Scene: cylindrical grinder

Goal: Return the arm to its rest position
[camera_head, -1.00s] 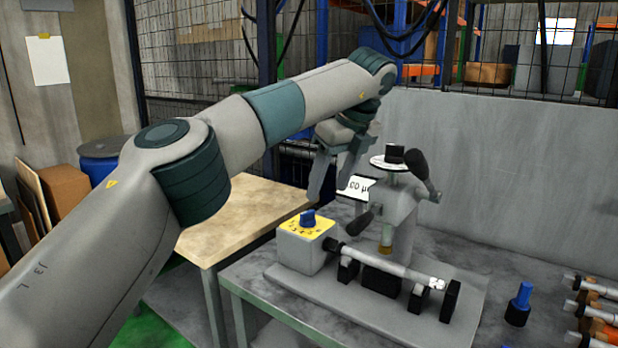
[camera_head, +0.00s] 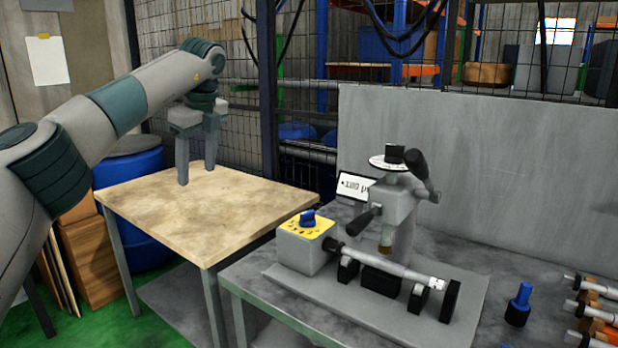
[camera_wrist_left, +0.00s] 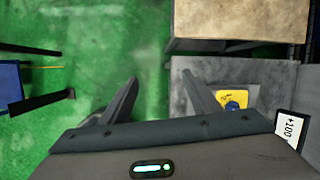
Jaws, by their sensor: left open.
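My left arm (camera_head: 118,102) comes in from the left. Its gripper (camera_head: 196,174) points down over the wooden table, open, with nothing between its fingers. In the left wrist view the same gripper (camera_wrist_left: 159,82) has its fingers spread over the green floor. The grinder stands on the grey bench to the right, well apart from the gripper. It has a grey box (camera_head: 299,253) with a yellow dial plate and blue knob (camera_head: 308,218), and a grey bar (camera_head: 390,266) lies along its black supports. My right gripper is not in view.
The wooden table (camera_head: 240,212) is bare. A blue barrel (camera_head: 140,165) and cardboard boxes (camera_head: 90,262) stand at the left. A wire mesh fence is behind. The grey bench (camera_head: 300,322) carries a small blue knobbed piece (camera_head: 520,300) and several bars at right.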

